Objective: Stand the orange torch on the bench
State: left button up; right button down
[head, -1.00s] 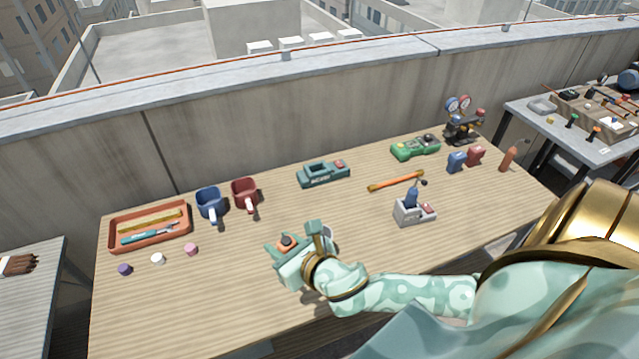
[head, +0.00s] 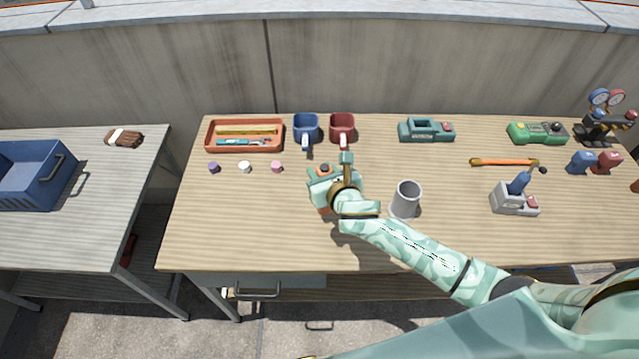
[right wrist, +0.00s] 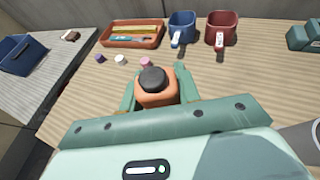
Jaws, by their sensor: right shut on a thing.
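My right gripper (head: 334,176) is over the bench (head: 250,230), left of a grey mug (head: 405,199). It is shut on the orange torch, which shows best in the right wrist view (right wrist: 156,94) as an orange body with a round black end. The torch is between both fingers (right wrist: 157,88) with its black end up. My left gripper is not in view.
Behind the hand are a pink cap (head: 276,167), a white cap (head: 244,167), a purple cap (head: 213,168), an orange tray (head: 208,138), a blue mug (head: 305,126) and a red mug (head: 342,127). A grey holder (head: 512,203) stands right. The bench's front left is clear.

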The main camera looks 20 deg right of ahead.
jog(key=shift+w+a+f, duration=0.25)
jog(key=shift+w+f, duration=0.2)
jog(key=shift+f, duration=0.15)
notch_tip(320, 180, down, 3)
jog(key=shift+r+b, duration=0.1)
jog(key=shift+b, duration=0.9)
jog(key=c, duration=1)
grip_release()
jog(key=shift+s, duration=0.1)
jog(key=p+v, duration=0.3)
jog(key=v, duration=0.9)
